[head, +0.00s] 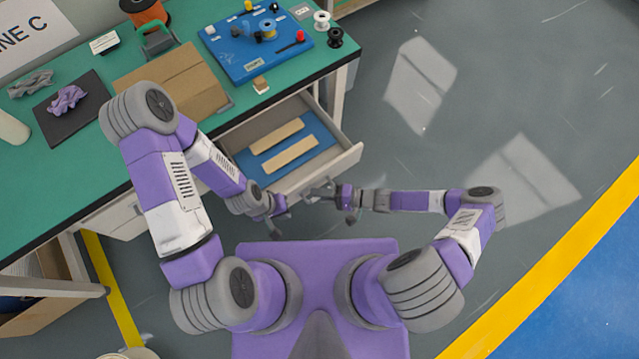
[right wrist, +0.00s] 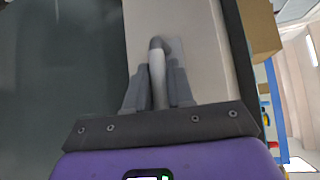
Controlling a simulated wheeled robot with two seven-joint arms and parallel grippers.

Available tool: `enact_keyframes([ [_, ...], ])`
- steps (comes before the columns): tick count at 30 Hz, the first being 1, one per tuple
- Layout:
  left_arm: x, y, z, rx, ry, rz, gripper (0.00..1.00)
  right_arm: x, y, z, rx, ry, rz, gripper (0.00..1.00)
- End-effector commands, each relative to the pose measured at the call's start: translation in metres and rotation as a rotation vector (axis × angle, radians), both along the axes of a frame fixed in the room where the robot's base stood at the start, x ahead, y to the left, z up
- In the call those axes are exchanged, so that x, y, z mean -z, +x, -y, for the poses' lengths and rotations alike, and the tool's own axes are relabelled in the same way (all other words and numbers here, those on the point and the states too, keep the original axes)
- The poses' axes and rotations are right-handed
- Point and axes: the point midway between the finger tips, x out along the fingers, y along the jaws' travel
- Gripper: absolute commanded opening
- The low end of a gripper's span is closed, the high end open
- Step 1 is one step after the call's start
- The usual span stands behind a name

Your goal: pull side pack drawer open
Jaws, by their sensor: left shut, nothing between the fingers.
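The side pack drawer (head: 345,160) stands open under the green workbench, drawn out toward me. A blue liner with two pale flat strips shows inside. My right gripper (head: 318,195) is at the drawer front. In the right wrist view its two fingers (right wrist: 157,90) are closed on either side of the grey drawer handle (right wrist: 157,62), against the pale drawer front (right wrist: 200,50). My left gripper (head: 279,212) is shut and empty, just in front of the drawer's near left corner, lower in the head view than the right one.
The green workbench (head: 60,190) carries a cardboard box (head: 175,80), a blue board (head: 257,50) with small parts, a dark mat (head: 72,108), and several spools. The grey floor (head: 430,130) right of the drawer is clear. My left arm reaches over the bench's front edge.

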Motion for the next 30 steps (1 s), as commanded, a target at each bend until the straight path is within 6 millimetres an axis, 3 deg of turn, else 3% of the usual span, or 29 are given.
enact_keyframes([
  [1, 0.0, 0.0, 0.0, 0.0, 0.0, 0.0, 0.0, 0.0, 0.001, 0.001, 0.002, -0.001, 0.001, 0.3],
  [4, 0.0, 0.0, 0.0, 0.0, 0.0, 0.0, 0.0, 0.0, 0.001, 0.001, 0.002, 0.0, 0.0, 0.43],
  [14, -0.001, 0.0, 0.0, 0.0, 0.0, 0.0, 0.0, -0.001, 0.0, 0.005, 0.002, -0.001, 0.0, 0.43],
  [24, -0.008, 0.0, 0.0, 0.0, 0.0, 0.0, 0.0, -0.011, -0.01, 0.056, 0.003, -0.004, 0.0, 0.43],
  [30, -0.009, 0.0, 0.0, 0.0, 0.0, 0.0, 0.0, -0.014, -0.013, 0.072, 0.002, -0.001, 0.0, 0.43],
])
